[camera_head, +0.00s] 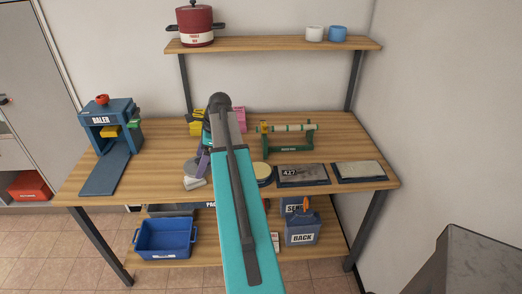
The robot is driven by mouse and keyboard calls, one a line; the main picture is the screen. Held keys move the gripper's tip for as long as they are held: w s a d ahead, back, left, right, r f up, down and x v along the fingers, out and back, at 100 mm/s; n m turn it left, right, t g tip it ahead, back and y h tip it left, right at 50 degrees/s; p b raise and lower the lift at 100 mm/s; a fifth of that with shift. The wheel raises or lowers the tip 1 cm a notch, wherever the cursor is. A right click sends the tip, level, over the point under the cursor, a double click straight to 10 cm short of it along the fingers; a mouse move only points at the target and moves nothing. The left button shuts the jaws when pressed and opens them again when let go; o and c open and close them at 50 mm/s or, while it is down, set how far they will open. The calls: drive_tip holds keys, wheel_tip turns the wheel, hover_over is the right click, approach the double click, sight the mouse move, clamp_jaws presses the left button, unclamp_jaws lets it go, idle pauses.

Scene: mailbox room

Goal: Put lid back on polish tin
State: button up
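A round tin with a cream-coloured top (263,174) stands on the workbench, just right of my teal arm and partly covered by it. I take it to be the polish tin. A flat grey round piece (192,168) lies on the bench left of my arm; it may be the lid, but it is too small and covered to be sure. My gripper (201,168) seems to point down over this grey piece, with a purple part showing beside the arm. My arm hides most of it, so its fingers and any contact cannot be made out.
A small pale block (195,183) lies at the front edge. A blue baler (108,125) stands left; a green-framed roller (288,140) and two dark plates, one marked 427 (303,181), are right. An overhead shelf (275,44) holds a red pot (194,25). The bench's centre-left is clear.

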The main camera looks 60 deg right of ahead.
drive_tip(key=s+d+m+t+h, duration=0.1)
drive_tip(key=s+d+m+h, duration=0.2)
drive_tip(key=s+d+m, duration=0.5)
drive_tip(key=s+d, duration=0.8)
drive_tip(key=shift+d+f+m, duration=0.2)
drive_tip(key=shift+d+m, duration=0.1)
drive_tip(key=shift+f, duration=0.15)
drive_tip(key=shift+f+b, duration=1.85)
drive_tip(key=shift+f, duration=1.2)
drive_tip(key=shift+s+p, duration=0.1)
drive_tip(key=shift+p, duration=0.4)
drive_tip(key=shift+f+p, duration=0.2)
drive_tip(key=shift+p, duration=0.4)
idle(1.0)
